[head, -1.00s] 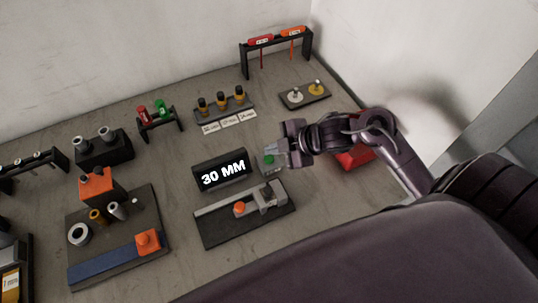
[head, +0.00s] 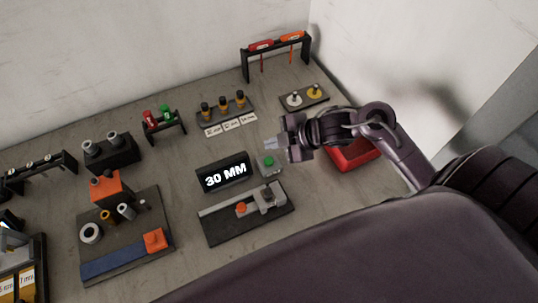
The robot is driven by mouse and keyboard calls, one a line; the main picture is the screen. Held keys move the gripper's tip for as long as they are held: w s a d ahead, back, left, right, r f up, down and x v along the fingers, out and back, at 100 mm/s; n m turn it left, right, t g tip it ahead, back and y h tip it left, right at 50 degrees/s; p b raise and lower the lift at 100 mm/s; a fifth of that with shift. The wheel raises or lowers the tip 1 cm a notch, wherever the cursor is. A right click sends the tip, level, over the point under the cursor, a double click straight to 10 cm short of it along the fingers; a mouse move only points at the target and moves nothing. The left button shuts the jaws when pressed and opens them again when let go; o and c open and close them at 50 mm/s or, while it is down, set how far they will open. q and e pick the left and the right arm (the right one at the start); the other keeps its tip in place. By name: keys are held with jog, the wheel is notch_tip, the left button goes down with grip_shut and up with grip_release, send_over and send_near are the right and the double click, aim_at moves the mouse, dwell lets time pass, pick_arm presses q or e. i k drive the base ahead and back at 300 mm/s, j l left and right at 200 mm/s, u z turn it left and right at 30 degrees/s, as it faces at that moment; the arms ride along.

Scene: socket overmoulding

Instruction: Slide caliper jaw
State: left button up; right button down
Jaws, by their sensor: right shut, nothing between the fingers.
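The caliper (head: 220,230) lies on a dark base in front of the display. It has a grey rail, a grey jaw block (head: 268,197) toward the right end and an orange knob (head: 241,208) left of it. The black display block (head: 224,173) behind it reads "30 MM". A small grey box with a green button (head: 269,162) stands right of the display. My right gripper (head: 270,143) is shut and empty, just behind and above this box, clear of the caliper. My left gripper cannot be made out.
A red tray (head: 352,157) sits under my right forearm. A fixture board with orange blocks (head: 125,248) stands left of the caliper. A labelled peg rack (head: 226,112), a plate with two knobs (head: 304,98) and a tool stand (head: 245,62) stand behind. Bare table separates them.

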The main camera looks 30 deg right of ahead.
aim_at(243, 210)
jog(key=k, duration=1)
